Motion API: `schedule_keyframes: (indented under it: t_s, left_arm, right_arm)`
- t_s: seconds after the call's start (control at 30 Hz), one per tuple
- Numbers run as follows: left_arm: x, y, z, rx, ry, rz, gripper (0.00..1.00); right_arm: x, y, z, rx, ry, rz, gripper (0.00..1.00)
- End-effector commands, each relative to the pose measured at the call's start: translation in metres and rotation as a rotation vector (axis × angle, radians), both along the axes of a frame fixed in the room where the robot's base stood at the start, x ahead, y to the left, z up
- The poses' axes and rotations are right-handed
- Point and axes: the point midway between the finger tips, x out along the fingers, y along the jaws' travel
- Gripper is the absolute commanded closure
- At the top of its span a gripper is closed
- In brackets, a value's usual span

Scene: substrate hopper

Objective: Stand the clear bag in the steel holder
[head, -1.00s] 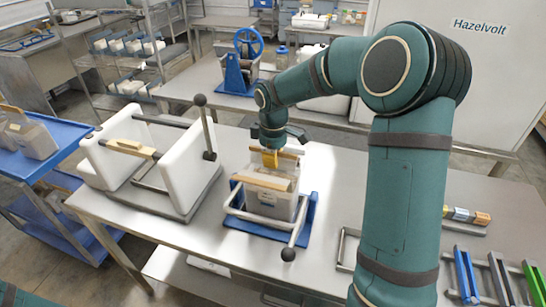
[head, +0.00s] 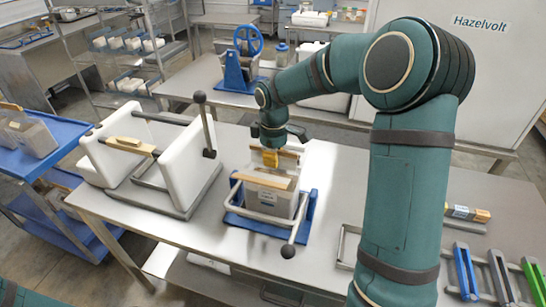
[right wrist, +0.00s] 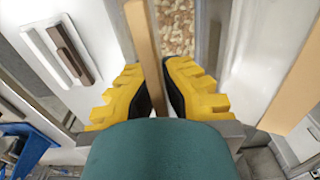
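The steel holder (head: 236,211), a bent rail with a black-knobbed lever on a blue base, stands on the front table. The clear bag (head: 268,198), greyish with a tan top strip and a small label, stands upright inside the rail. My right gripper (head: 271,158) points down just above the back of the bag. In the right wrist view, the yellow fingers of my right gripper (right wrist: 161,92) stand apart on both sides of a tan strip (right wrist: 143,45), with a narrow gap beside it. Brown granules (right wrist: 177,25) show behind. My left gripper is out of view.
A white two-walled frame with a tall lever (head: 176,160) stands left of the holder. A blue trolley (head: 75,135) at far left carries similar bags. Coloured clips (head: 465,272) and a tan-ended tool (head: 467,212) lie at right. My right arm covers part of the table.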

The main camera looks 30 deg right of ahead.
Motion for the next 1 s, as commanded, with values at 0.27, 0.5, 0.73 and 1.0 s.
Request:
schedule_keyframes:
  t_s: [0.27, 0.5, 0.73, 1.0]
  left_arm:
    - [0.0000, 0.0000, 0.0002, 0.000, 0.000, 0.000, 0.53]
    - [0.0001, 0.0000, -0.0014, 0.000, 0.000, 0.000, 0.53]
    - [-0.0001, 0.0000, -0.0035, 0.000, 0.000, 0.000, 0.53]
    - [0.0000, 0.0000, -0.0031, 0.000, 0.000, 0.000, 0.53]
  right_arm:
    - [0.0011, 0.0001, 0.0019, 0.000, -0.006, 0.000, 1.00]
    - [0.0011, 0.0001, -0.0007, 0.000, -0.004, 0.000, 1.00]
    - [0.0010, 0.0001, -0.0043, 0.000, -0.004, 0.000, 1.00]
    - [0.0009, 0.0000, -0.0042, 0.000, -0.004, 0.000, 0.64]
